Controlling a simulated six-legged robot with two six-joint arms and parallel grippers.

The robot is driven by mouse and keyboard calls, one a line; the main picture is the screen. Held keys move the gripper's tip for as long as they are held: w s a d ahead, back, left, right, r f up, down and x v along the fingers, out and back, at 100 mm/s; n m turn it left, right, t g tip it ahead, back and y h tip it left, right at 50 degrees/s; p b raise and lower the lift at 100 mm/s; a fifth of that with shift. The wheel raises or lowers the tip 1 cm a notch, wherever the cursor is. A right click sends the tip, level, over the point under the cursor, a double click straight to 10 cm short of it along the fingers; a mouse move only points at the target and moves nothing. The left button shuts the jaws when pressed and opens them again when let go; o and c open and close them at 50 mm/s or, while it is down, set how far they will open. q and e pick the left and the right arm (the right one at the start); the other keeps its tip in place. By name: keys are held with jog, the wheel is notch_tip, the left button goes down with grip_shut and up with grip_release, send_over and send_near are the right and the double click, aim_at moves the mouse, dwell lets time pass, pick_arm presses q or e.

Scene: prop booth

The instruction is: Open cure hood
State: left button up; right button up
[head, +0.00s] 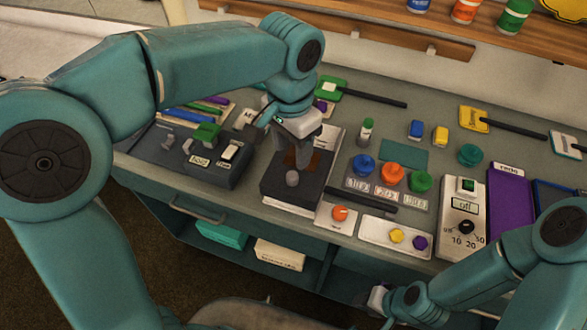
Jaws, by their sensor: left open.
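My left gripper (303,158) is open and points down over the back of the box, just behind the knob. I cannot tell if it touches the box. My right gripper (378,300) is low at the bench's front edge, away from the box; its fingers are not clear.
Right of the box are an orange dial (340,213), a black bar (361,200), several coloured jars and a timer unit (463,215). A dark switch box (215,165) stands to the left. Below is an open shelf with boxes (279,254).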

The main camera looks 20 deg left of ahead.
aim_at(293, 174)
pick_arm(q)
notch_tip(293, 174, down, 8)
jog(key=shift+f, duration=0.15)
jog(key=shift+d, duration=0.1)
jog(key=shift+s, duration=0.1)
grip_shut()
